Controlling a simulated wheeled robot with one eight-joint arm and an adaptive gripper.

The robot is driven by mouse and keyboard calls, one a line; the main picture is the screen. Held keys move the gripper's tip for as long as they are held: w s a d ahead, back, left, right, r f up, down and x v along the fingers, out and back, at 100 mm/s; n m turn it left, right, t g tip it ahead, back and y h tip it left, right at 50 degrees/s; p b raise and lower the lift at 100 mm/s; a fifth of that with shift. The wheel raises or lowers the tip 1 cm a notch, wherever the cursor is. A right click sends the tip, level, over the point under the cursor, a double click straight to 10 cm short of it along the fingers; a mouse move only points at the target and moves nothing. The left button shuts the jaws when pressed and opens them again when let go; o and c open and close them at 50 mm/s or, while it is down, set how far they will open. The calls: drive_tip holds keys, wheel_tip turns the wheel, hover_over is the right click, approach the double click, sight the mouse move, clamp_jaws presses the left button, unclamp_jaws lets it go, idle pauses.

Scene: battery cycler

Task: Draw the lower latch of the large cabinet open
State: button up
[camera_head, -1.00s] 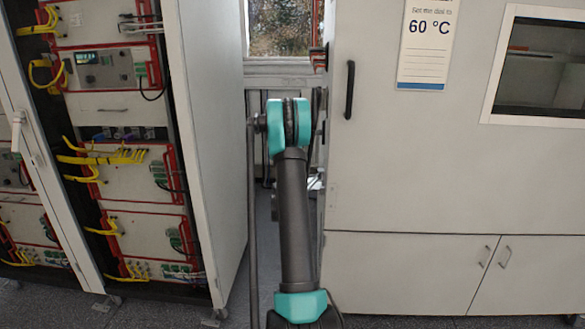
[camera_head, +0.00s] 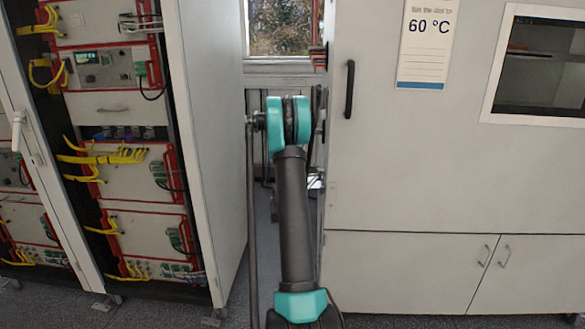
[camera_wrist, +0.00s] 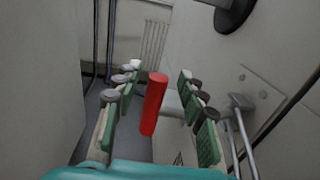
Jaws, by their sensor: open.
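The large cabinet (camera_head: 430,165) is pale grey and stands on the right in the head view. A red latch handle (camera_wrist: 154,104) shows in the wrist view, upright and slightly tilted, joined to a light bracket on the cabinet side at right. My gripper (camera_wrist: 160,75) is open, with one green-padded finger on each side of the red handle in the picture. Gaps show on both sides of the handle; I cannot tell its depth between the fingers. In the head view my own arm hides my gripper and the lower latch. A red-and-dark upper latch (camera_head: 319,57) shows higher on the cabinet's edge.
A rack cabinet (camera_head: 205,150) with yellow cables stands at left, leaving a narrow gap where my arm reaches. A black door handle (camera_head: 349,89) is on the cabinet front. A metal bar (camera_wrist: 242,135) and a dark round part (camera_wrist: 236,14) are right of my gripper.

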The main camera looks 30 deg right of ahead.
drive_tip(key=v, duration=1.1)
drive_tip(key=shift+d, duration=0.1)
drive_tip(key=s+a+r+m+g+y, duration=0.15)
drive_tip(key=s+a+m+g, duration=0.5)
drive_tip(key=s+m, duration=0.85)
drive_tip(key=s+a+f+m+g+y, duration=0.1)
drive_tip(key=s+a+f+m+y, duration=0.2)
drive_tip(key=s+a, duration=0.4)
drive_tip(key=s+a+f+m+g+y, duration=0.1)
drive_tip(key=s+a+f+m+y, duration=0.2)
drive_tip(key=s+a+m, duration=0.3)
drive_tip(key=s+a+f+m+g+y, duration=0.2)
drive_tip(key=s+a+f+m+y, duration=0.1)
drive_tip(key=s+a, duration=0.6)
drive_tip(key=shift+a+f+m, duration=0.3)
drive_tip(key=shift+f+m, duration=0.1)
drive_tip(key=shift+m, duration=0.5)
